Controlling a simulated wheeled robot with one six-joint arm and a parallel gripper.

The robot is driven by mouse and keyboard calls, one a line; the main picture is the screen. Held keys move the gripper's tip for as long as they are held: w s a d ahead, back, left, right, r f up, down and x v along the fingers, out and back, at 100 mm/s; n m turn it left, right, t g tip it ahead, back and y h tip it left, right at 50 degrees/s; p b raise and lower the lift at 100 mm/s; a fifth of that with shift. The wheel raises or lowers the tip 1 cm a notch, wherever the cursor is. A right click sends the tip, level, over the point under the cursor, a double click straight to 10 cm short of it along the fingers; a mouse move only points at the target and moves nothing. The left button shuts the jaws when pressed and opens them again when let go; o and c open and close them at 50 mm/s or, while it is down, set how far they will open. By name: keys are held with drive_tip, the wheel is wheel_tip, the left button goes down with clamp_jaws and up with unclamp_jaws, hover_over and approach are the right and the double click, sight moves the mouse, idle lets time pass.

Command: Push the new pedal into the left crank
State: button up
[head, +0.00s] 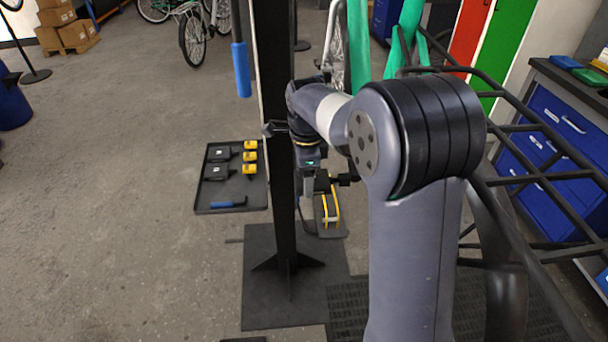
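My gripper (308,190) hangs downward just right of the black stand post, small and partly in shadow. I cannot see whether its fingers are open or shut, or whether anything is between them. Dark parts (346,180) show right of it, too small and dim to identify as crank or pedal. Below them a yellow-edged item (330,207) is on a small dark plate. Left of the post, a black tray (205,202) holds two black block-like parts (219,172) and several yellow-and-black pieces (249,157). I cannot tell which thing is the new pedal. The left crank is not clearly visible.
The black post (268,60) stands on a wide black base plate (262,315) close to my gripper. A blue-handled tool (228,204) lies in the tray. A green bike frame (405,40) and black rack tubes (530,170) fill the right side.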

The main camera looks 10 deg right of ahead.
drive_tip(key=shift+d, duration=0.45)
drive_tip(key=o, duration=1.2)
drive_tip(key=shift+c, duration=0.2)
wheel_tip(320, 180, up, 11)
drive_tip(key=shift+p, duration=0.35)
drive_tip(key=shift+f, duration=0.15)
wheel_tip(320, 180, down, 11)
drive_tip(key=shift+r+b, duration=0.2)
drive_tip(key=shift+b, duration=0.1)
drive_tip(key=shift+a+f, duration=0.15)
drive_tip(key=shift+a, duration=0.2)
